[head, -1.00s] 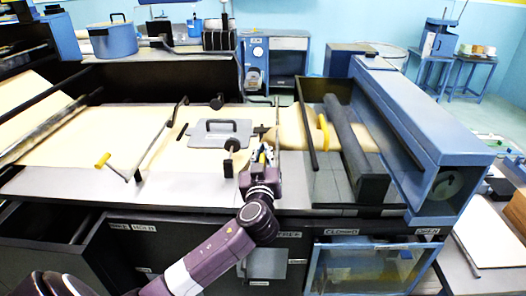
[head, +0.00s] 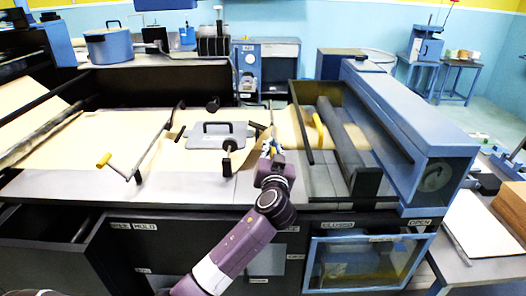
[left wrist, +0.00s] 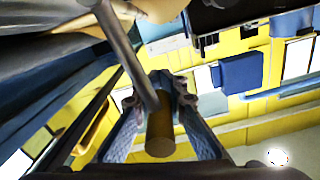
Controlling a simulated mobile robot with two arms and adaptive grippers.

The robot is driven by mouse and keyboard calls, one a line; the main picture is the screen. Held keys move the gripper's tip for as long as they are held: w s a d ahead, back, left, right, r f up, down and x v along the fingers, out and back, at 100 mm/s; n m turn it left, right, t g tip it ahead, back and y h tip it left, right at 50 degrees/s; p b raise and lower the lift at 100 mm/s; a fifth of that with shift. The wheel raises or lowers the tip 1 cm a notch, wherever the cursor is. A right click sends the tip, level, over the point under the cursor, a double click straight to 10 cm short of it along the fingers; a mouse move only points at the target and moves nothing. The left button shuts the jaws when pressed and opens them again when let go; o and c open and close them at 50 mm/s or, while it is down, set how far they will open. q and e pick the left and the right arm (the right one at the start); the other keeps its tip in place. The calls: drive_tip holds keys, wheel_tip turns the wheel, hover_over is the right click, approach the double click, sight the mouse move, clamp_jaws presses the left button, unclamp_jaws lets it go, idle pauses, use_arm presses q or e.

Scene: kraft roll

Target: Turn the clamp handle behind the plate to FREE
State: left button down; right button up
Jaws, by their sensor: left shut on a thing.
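A grey plate (head: 200,142) with a black handle lies on the kraft paper in mid-bench. My left gripper (head: 271,148) is just right of the plate, over the paper. In the left wrist view, its fingers (left wrist: 166,100) are shut on a yellow-brown cylindrical grip (left wrist: 160,138) joined to a grey rod (left wrist: 125,50). This looks like the clamp handle. In the head view my gripper mostly hides the grip. A HOLD label (head: 145,227) is on the bench front; my arm crosses the front to its right. My right gripper is not in view.
A crank with a yellow grip (head: 104,160) stands left of the plate. A short black knobbed post (head: 228,146) is close to my gripper's left. On the right are a dark roller (head: 345,140), a yellow curved handle (head: 320,130) and a long blue housing (head: 410,120).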

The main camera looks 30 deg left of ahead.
use_arm(q)
drive_tip(key=w+d+f+m, duration=0.2)
drive_tip(key=d+m, duration=0.4)
drive_tip(key=m, duration=0.4)
drive_tip(key=shift+w+m+p, duration=0.4)
drive_tip(key=shift+w, duration=0.35)
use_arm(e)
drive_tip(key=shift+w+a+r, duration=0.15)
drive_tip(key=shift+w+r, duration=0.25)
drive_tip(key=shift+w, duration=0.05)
use_arm(q)
drive_tip(key=shift+f, duration=0.15)
drive_tip(key=c, duration=1.9)
unclamp_jaws()
drive_tip(key=v, duration=1.2)
drive_tip(key=shift+s+a, duration=0.1)
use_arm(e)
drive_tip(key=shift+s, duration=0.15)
